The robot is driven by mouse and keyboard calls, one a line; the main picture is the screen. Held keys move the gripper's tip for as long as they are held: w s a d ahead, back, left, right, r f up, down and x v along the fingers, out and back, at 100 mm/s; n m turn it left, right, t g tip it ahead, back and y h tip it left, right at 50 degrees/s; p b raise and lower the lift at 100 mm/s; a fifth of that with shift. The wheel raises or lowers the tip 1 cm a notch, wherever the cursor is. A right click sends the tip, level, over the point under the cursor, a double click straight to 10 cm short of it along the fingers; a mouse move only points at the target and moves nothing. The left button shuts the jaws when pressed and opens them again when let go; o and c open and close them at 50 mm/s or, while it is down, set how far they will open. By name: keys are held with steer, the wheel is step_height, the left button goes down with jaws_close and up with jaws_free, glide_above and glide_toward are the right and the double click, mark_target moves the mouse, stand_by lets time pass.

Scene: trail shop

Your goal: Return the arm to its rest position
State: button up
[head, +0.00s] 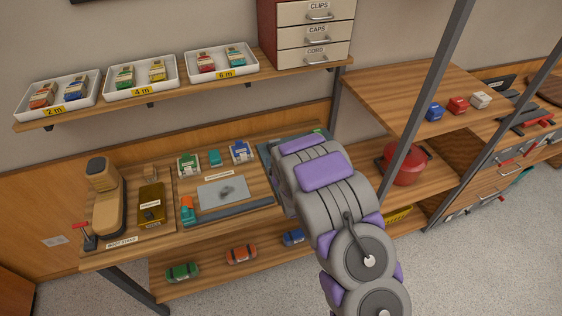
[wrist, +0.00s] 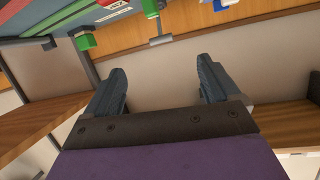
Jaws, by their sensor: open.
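My arm reaches up from the lower right in the head view, grey with purple pads. It extends over the right part of the wooden workbench (head: 135,245). In the head view the arm itself hides the gripper. In the wrist view my gripper (wrist: 160,85) shows two dark fingers spread wide apart. Nothing is between the fingers; beyond them are a pale wall and a wooden panel. The wrist picture is tilted, with bench items along its top edge, among them a green block (wrist: 83,40).
A shelf above the bench holds white trays (head: 140,83) and a drawer cabinet (head: 313,35). A boot stand (head: 105,200) is at the bench's left. Floor shows at lower right.

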stand_by(0.4)
steer(key=s+d+r+m+g+h, duration=0.1)
steer(key=s+d+r+g, duration=0.2)
steer(key=s+d+r, duration=0.3)
steer(key=s+d+r+g+h, duration=0.2)
steer(key=s+d+r+g, duration=0.15)
steer(key=s+r, duration=0.35)
steer(key=s+r+g, duration=0.3)
steer(key=s, duration=1)
steer(key=s+d+r+g, duration=0.1)
steer(key=s+r+g, duration=0.2)
steer(key=s, duration=1)
steer(key=s+d+r+g, duration=0.1)
steer(key=s+r+g, duration=0.2)
steer(key=s, duration=1)
steer(key=shift+s+r+y, duration=0.2)
steer(key=shift+r+y, duration=0.2)
steer(key=shift+r, duration=0.1)
